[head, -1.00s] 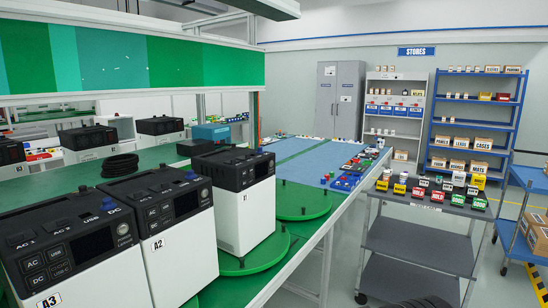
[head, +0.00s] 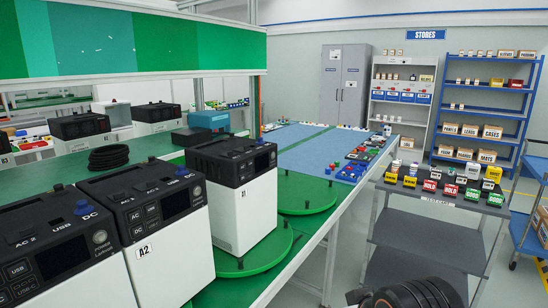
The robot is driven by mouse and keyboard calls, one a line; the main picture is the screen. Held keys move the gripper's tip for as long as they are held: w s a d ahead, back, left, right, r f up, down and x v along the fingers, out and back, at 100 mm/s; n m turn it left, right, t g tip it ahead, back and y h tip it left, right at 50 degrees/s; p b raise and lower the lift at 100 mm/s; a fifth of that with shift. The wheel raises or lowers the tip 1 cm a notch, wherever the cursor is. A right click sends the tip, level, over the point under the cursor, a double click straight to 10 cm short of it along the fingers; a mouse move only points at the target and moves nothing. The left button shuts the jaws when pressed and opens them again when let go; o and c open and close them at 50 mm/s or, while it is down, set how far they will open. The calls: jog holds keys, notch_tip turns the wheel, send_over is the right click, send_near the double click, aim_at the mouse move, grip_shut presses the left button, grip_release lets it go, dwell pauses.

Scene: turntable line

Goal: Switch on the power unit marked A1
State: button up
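Three white power units with black tops stand in a row along the left of the head view. The nearest unit (head: 75,278) is cut off by the frame edge. The middle unit (head: 170,258) has a front label reading A2. The farthest unit (head: 240,212) stands on a green turntable disc; its small label is too blurred to read for sure. No label that clearly reads A1 shows. The tops carry buttons marked AC, USB and DC, a dark screen and a blue knob. My gripper is not in view.
A dark rounded part, probably of my arm, shows at the bottom right. A grey cart (head: 425,238) with small labelled boxes stands to the right of the green bench. Another green disc (head: 303,194) lies beyond the farthest unit. A black cable coil (head: 109,157) lies behind the units.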

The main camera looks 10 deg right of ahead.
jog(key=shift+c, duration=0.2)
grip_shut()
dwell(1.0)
